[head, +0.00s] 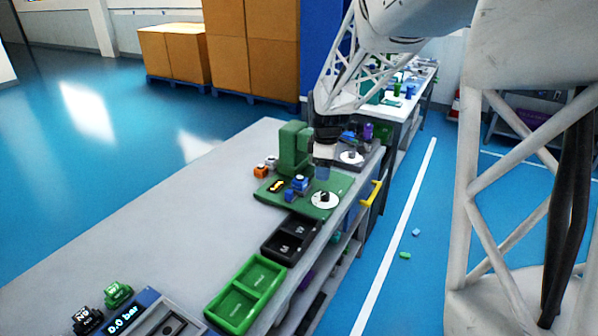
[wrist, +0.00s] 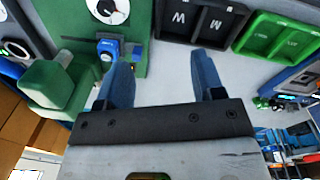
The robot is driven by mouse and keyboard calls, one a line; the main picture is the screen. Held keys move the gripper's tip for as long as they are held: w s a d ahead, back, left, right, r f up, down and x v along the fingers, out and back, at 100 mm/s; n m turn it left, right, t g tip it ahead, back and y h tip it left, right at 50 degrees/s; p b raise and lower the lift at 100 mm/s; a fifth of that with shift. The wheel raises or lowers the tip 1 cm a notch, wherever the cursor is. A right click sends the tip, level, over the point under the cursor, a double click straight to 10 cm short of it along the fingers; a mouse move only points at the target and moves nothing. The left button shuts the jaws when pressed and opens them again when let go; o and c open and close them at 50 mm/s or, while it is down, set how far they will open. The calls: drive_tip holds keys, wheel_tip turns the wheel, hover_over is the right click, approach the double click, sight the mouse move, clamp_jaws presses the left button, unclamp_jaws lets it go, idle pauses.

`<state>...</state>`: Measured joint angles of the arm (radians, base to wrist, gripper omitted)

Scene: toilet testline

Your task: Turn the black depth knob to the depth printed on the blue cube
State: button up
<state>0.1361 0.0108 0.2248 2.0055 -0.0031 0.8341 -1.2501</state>
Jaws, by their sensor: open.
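The black depth knob (head: 325,197) sits on a round white dial on the green station's base plate (head: 265,193). The knob (wrist: 107,6) also shows at the top of the wrist view, partly cut off. Small blue blocks (head: 300,182) stand on the plate left of the dial; one blue piece (wrist: 107,48) shows in the wrist view. I cannot tell which is the printed cube, and no depth is readable. My gripper (head: 322,173) is above the plate, just behind the knob in the head view. Its blue fingers (wrist: 163,62) are apart and empty in the wrist view.
The green column (head: 294,147) rises close left of my gripper. Black trays (head: 290,237) and green trays (head: 246,294) lie along the bench's right edge. An orange block (head: 261,172) stands left of the plate. The grey bench (head: 165,220) is clear at left.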

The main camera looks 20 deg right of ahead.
sight(325, 194)
drive_tip(key=w+d+f+n, duration=0.1)
drive_tip(key=w+d+f, duration=0.1)
drive_tip(key=w+f, duration=0.2)
drive_tip(key=w+d+f+n, duration=0.1)
drive_tip(key=w+f+n, duration=0.1)
drive_tip(key=w+f, duration=0.2)
drive_tip(key=w+d+f+n, duration=0.2)
drive_tip(key=w+f, duration=0.2)
drive_tip(key=shift+d+f+g, duration=0.2)
drive_tip(key=shift+d+g, duration=0.15)
drive_tip(key=shift+g, duration=0.05)
drive_tip(key=shift+f, duration=3.9)
drive_tip(key=shift+c, duration=0.4)
drive_tip(key=c, duration=0.8)
drive_tip(key=shift+c, duration=0.2)
